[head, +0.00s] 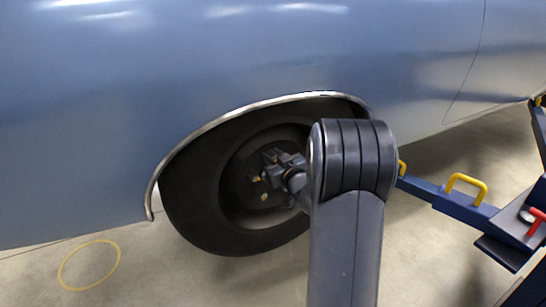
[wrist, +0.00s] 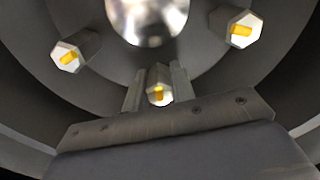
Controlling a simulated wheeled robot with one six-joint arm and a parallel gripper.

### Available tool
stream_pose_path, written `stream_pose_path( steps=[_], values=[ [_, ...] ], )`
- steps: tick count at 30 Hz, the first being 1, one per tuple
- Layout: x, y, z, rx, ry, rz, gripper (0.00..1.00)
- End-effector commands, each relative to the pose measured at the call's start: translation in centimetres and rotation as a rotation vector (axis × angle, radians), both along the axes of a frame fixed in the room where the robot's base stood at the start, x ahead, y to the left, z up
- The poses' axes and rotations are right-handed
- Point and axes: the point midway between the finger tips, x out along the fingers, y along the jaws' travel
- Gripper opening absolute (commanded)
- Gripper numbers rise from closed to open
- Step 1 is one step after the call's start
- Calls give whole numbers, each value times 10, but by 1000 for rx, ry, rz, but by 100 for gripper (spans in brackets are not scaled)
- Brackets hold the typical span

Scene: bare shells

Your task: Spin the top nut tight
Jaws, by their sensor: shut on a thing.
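The wheel (head: 200,205) sits in the arch of a blue car. In the wrist view, my gripper (wrist: 157,88) has its two jaws on either side of a silver nut (wrist: 159,94) with an orange mark, and is shut on it. Two more nuts with orange marks, a left one (wrist: 68,57) and a right one (wrist: 240,28), stand clear of the jaws. The bright hub (wrist: 148,18) is at the top of that view. In the head view, my gripper (head: 268,160) is at the upper part of the wheel's centre, and its nut is hidden there.
The blue car body (head: 240,55) and the fender rim (head: 190,138) lie close around the wheel. A blue lift arm (head: 428,191) with yellow handles stands at the right, with a red handle (head: 537,222). A yellow ring (head: 66,265) marks clear floor at lower left.

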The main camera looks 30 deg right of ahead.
Motion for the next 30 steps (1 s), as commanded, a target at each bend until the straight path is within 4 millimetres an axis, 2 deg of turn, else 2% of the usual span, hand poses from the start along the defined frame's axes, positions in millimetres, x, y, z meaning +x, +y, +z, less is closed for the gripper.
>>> stream_pose_path(
  steps=[4, 5, 12, 22, 26, 30],
  values=[
    [0, 0, -1, 1, 2, 0, 2],
    [0, 0, -1, 1, 2, 0, 27],
    [0, 0, 0, 0, 1, 0, 46],
    [-6, 0, 0, -1, 1, -1, 46],
    [-23, -2, 1, 0, 1, -2, 46],
    [-52, -3, 0, 0, 2, -4, 46]
  ],
)
